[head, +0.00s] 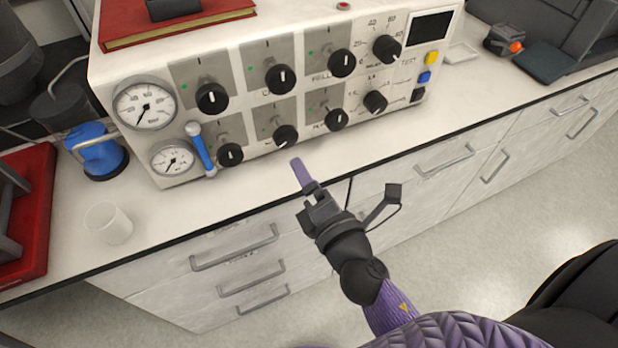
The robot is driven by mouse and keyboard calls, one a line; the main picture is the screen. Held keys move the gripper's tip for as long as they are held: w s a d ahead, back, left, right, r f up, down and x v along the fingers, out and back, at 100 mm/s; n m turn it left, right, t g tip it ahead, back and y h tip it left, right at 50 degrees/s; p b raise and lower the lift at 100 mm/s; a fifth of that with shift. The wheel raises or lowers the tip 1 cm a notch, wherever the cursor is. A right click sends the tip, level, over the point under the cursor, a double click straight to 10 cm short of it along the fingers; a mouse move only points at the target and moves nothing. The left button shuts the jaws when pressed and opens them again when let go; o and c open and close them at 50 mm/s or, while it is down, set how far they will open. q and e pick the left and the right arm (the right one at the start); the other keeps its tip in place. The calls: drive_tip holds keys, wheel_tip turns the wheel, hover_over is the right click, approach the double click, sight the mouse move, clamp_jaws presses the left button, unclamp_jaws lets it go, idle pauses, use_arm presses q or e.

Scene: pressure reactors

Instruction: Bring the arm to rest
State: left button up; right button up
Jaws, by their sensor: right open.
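My right arm comes in from the bottom right, with a purple sleeve and black wrist. Its gripper (303,178) is over the front edge of the white counter (410,162), in front of the control panel (185,82). The jaws are open, and I see nothing held between them. A purple finger points up toward the panel, apart from its knobs. A thin dark bracket sticks out to the right of the wrist. My left gripper is not in view.
The panel carries black knobs, two gauges (145,104) and a blue-handled lever (202,150). A blue-capped vessel (98,150), white cup (109,222) and red tray (35,165) stand left. Drawers (240,262) lie below. The counter right of the gripper is mostly clear.

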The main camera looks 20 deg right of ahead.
idle(0.3)
drive_tip(key=s+d+f+m+g, duration=0.1)
drive_tip(key=s+f+m+g, duration=0.35)
drive_tip(key=f, duration=0.55)
drive_tip(key=s+f+m+g, duration=0.3)
drive_tip(key=s+f+m, duration=0.15)
drive_tip(key=f, duration=0.55)
drive_tip(key=s+d+f+m+g, duration=0.1)
drive_tip(key=s+f+m+g, duration=0.25)
drive_tip(key=s+f, duration=0.45)
drive_tip(key=s+d+f+m+g, duration=0.2)
drive_tip(key=s+f+m+g, duration=0.1)
drive_tip(key=s, duration=0.5)
drive_tip(key=s+d+f+m+g+h, duration=0.1)
drive_tip(key=s+f+m+g, duration=0.2)
drive_tip(key=s+f, duration=0.3)
drive_tip(key=s+m, duration=0.1)
drive_tip(key=s, duration=0.2)
drive_tip(key=shift+d+f+m+g, duration=0.25)
drive_tip(key=shift+d+m+g, duration=0.1)
drive_tip(key=shift+d+g, duration=0.05)
